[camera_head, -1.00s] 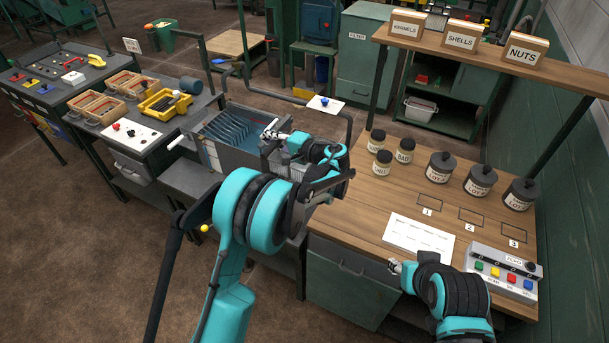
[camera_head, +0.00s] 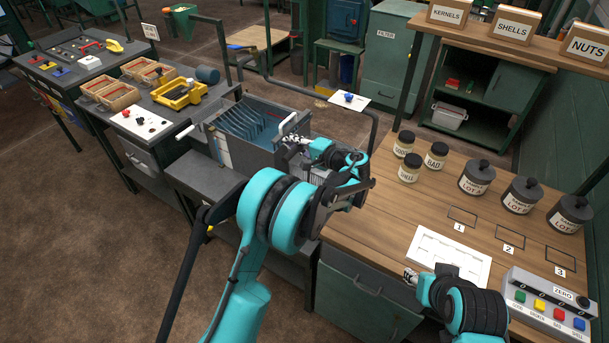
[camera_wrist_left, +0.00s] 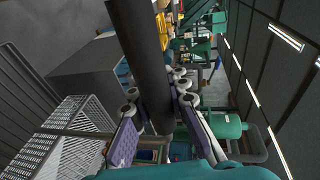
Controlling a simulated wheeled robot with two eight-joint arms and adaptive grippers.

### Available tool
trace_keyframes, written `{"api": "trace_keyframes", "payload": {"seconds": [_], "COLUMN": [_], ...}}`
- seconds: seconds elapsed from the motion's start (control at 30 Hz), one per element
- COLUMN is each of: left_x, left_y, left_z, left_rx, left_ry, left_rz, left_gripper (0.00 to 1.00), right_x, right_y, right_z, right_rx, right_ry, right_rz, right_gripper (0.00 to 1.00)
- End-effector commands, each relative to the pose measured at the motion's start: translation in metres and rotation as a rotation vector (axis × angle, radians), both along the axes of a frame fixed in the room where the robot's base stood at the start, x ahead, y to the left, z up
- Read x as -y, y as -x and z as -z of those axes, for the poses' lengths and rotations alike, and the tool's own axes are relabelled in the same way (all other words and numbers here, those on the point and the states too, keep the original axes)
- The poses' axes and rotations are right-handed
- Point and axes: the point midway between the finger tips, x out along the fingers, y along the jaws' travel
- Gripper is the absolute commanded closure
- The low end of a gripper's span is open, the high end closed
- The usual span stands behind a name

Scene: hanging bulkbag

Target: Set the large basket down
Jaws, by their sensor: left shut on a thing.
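My left gripper (camera_head: 291,139) is at the right end of the grey tank (camera_head: 203,144) with blue fins inside. In the left wrist view its fingers (camera_wrist_left: 152,112) are shut on a dark round bar (camera_wrist_left: 140,50) that runs between them. I cannot tell whether this bar is the large basket's handle. A pale wire-mesh basket (camera_wrist_left: 75,150) shows at the lower left of that view.
A pale handle (camera_head: 288,121) stands up at the tank's right end. The wooden bench (camera_head: 400,212) on the right carries several labelled jars and a button panel (camera_head: 550,305). A dark table (camera_head: 205,178) stands left of my arm, with clear floor in front.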

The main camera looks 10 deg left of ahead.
Motion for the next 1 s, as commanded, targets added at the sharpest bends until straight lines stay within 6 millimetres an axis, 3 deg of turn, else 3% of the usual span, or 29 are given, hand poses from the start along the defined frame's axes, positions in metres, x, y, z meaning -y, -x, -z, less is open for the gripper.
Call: {"api": "trace_keyframes", "payload": {"seconds": [0.13, 0.53, 0.9, 0.93, 1.0], "left_x": [0.000, 0.000, 0.000, 0.000, 0.000], "left_y": [0.000, 0.000, 0.000, 0.000, 0.000], "left_z": [0.032, 0.081, 0.085, 0.086, 0.085], "left_rx": [0.001, 0.001, 0.001, 0.000, 0.000], "left_ry": [0.000, 0.000, 0.000, 0.000, 0.000], "left_rz": [0.000, 0.000, 0.000, 0.000, 0.000], "left_gripper": [1.00, 1.00, 1.00, 0.84, 0.66], "right_x": [0.000, 0.000, 0.000, 0.000, 0.000], "right_y": [0.000, 0.000, 0.000, 0.000, 0.000], "right_z": [0.013, 0.031, 0.033, 0.033, 0.032], "right_rx": [0.000, 0.000, 0.000, 0.000, 0.000], "right_ry": [0.000, 0.000, 0.000, 0.000, 0.000], "right_rz": [0.000, 0.000, 0.000, 0.000, 0.000], "right_gripper": [0.60, 0.60, 0.60, 0.60, 0.60]}}
